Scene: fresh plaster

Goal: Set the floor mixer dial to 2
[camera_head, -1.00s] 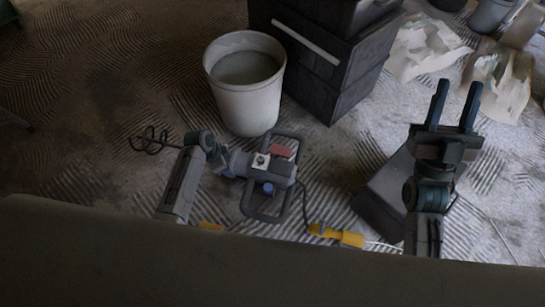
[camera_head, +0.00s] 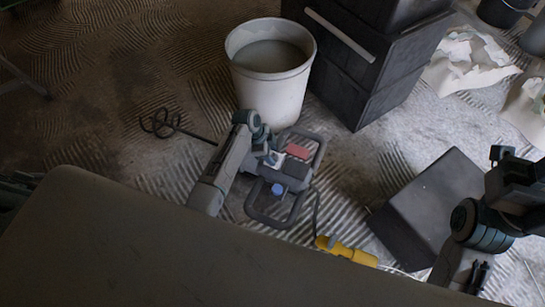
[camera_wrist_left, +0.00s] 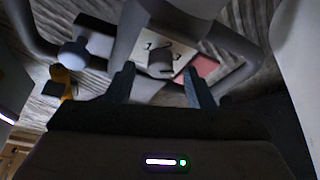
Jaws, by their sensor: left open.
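The floor mixer (camera_head: 282,184) lies on the floor, with a dark frame handle, a red patch and a blue knob. In the left wrist view its pale dial plate (camera_wrist_left: 150,42) shows the marks 1, 2 and 3 around a grey dial knob (camera_wrist_left: 160,63). The knob's setting is not clear. My left gripper (camera_wrist_left: 158,86) is open, its fingertips on either side of the knob in that view; contact is not clear. In the head view my left gripper (camera_head: 268,155) is over the mixer and hides the dial. My right gripper (camera_head: 518,168) is at the right edge, partly cut off.
A white bucket (camera_head: 270,95) with grey contents stands behind the mixer. Dark stacked cases (camera_head: 375,75) are right of it. A dark box (camera_head: 430,205) is at the right. A yellow connector (camera_head: 345,252) lies on a cable near the mixer. Torn paper (camera_head: 468,62) lies back right.

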